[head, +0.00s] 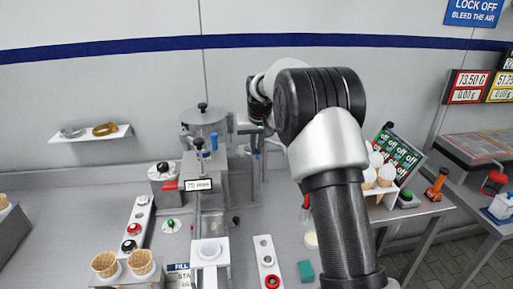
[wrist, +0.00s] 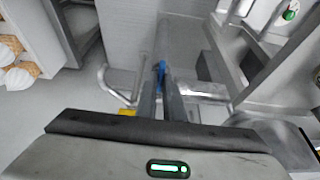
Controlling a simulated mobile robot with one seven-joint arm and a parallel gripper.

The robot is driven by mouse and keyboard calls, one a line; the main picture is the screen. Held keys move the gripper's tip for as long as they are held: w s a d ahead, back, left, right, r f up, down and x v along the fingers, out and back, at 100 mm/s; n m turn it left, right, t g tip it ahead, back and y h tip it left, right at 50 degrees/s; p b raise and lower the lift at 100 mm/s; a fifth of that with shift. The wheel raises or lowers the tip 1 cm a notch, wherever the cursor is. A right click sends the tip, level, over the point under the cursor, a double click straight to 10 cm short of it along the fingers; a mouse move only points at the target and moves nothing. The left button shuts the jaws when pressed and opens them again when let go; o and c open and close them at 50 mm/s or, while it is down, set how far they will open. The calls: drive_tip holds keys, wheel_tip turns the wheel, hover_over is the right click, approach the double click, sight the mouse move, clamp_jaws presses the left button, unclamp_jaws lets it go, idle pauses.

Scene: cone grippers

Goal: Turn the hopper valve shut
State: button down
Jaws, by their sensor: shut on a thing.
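My gripper (wrist: 161,88) is shut on a small blue handle (wrist: 161,72) that shows between its fingertips in the wrist view. The handle looks like the valve's lever. Bent steel pipework lies beside and beyond the fingers in that view. In the head view the steel hopper (head: 203,122), with a black-knobbed lid, stands at the back of the counter. My gripper is just to its right, small and partly hidden by my arm. The valve's body and the exact angle of the lever cannot be made out.
Waffle cones (head: 105,263) stand in a holder at the front left. A strip with buttons (head: 132,229) lies left of the dispenser. A white shelf (head: 90,133) hangs on the wall. More cones (wrist: 22,74) show at the wrist view's left edge. A side table (head: 415,208) is at right.

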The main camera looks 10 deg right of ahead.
idle(0.3)
drive_tip(key=c, duration=1.9)
unclamp_jaws()
drive_tip(key=shift+o, duration=0.2)
drive_tip(key=v, duration=1.7)
drive_tip(key=shift+r, duration=0.2)
drive_tip(key=shift+s, duration=0.1)
